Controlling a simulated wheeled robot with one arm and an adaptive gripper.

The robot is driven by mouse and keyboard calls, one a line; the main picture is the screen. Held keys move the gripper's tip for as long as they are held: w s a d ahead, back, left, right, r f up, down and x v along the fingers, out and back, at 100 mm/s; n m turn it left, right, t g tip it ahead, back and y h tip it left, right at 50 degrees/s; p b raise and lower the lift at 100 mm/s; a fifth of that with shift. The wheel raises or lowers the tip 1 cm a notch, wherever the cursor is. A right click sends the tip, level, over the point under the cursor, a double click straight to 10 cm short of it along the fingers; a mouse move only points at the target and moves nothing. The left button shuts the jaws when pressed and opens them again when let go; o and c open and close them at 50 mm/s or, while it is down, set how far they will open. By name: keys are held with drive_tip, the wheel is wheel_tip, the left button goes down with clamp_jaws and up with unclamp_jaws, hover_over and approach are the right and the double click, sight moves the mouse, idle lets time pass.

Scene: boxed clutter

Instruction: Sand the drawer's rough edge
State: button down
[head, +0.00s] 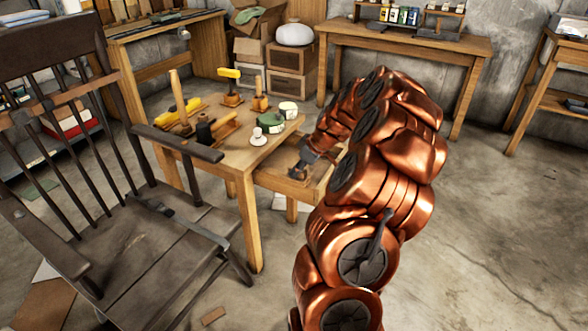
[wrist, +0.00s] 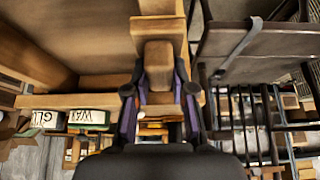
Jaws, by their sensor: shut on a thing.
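The small wooden table (head: 238,160) has its drawer (head: 280,182) pulled out on the right side. My gripper (head: 303,167) is low over the open drawer in the head view. In the wrist view my gripper (wrist: 160,98) is shut on a brown sanding block (wrist: 158,62), which sits between the two fingers. A pale wooden edge of the drawer (wrist: 160,36) lies right behind the block. I cannot tell whether the block touches that edge. My arm hides part of the drawer in the head view.
The tabletop holds yellow-handled tools (head: 180,112), a dark spool-like item (head: 205,132), a green tin (head: 270,122) and a white tin (head: 288,109). A dark rocking chair (head: 130,245) stands close at left. A workbench (head: 400,42) stands behind. The floor at right (head: 490,230) is clear.

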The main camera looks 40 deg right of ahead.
drive_tip(key=shift+r, duration=0.1)
drive_tip(key=shift+r+p, duration=0.3)
drive_tip(key=shift+r, duration=2.6)
drive_tip(key=shift+r, duration=1.5)
drive_tip(key=c, duration=1.6)
unclamp_jaws()
clamp_jaws()
